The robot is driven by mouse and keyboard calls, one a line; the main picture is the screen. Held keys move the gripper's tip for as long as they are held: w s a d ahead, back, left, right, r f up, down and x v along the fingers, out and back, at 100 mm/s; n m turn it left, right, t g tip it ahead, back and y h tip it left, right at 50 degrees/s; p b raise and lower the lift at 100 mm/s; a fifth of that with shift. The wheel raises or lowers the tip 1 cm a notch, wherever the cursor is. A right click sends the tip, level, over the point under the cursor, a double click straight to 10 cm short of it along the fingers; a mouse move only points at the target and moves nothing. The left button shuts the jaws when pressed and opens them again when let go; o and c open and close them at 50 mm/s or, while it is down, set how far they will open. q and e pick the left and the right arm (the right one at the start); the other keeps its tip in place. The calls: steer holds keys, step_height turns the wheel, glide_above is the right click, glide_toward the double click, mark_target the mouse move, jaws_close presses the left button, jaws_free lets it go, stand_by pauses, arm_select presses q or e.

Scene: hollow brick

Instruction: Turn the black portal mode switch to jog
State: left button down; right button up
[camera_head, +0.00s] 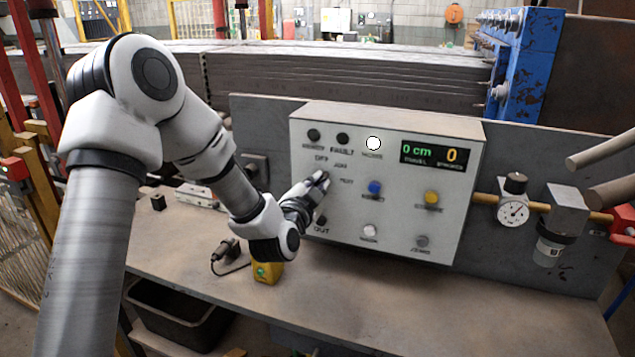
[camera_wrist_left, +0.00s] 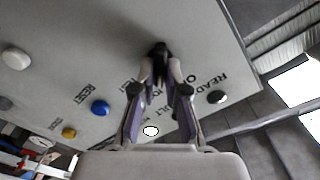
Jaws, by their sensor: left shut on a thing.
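The control panel (camera_head: 398,215) is a pale grey box on the bench, and it fills the upper left of the left wrist view (camera_wrist_left: 90,50). The black portal mode switch (camera_wrist_left: 160,49) is a small dark knob between my fingertips in the left wrist view. In the head view it is mostly hidden by my fingers. My left gripper (camera_head: 321,180) reaches the panel's left part and is shut on the switch; its fingers also show in the left wrist view (camera_wrist_left: 159,76). The labels OFF and JOG (camera_head: 341,165) are above the switch. Which label it points at cannot be told. My right gripper is not in view.
Blue (camera_head: 375,188), yellow (camera_head: 432,197) and white (camera_head: 370,230) buttons sit right of the switch. A white lamp (camera_head: 373,143) is lit, and the display (camera_head: 437,153) reads 0 cm and 0. A yellow object (camera_head: 267,272) stands on the bench below my wrist. A gauge (camera_head: 513,211) is at right.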

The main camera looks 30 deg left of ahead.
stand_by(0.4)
arm_select(q)
steer(key=c, duration=1.2)
jaws_free()
steer(key=v, duration=0.7)
steer(key=shift+s, duration=0.2)
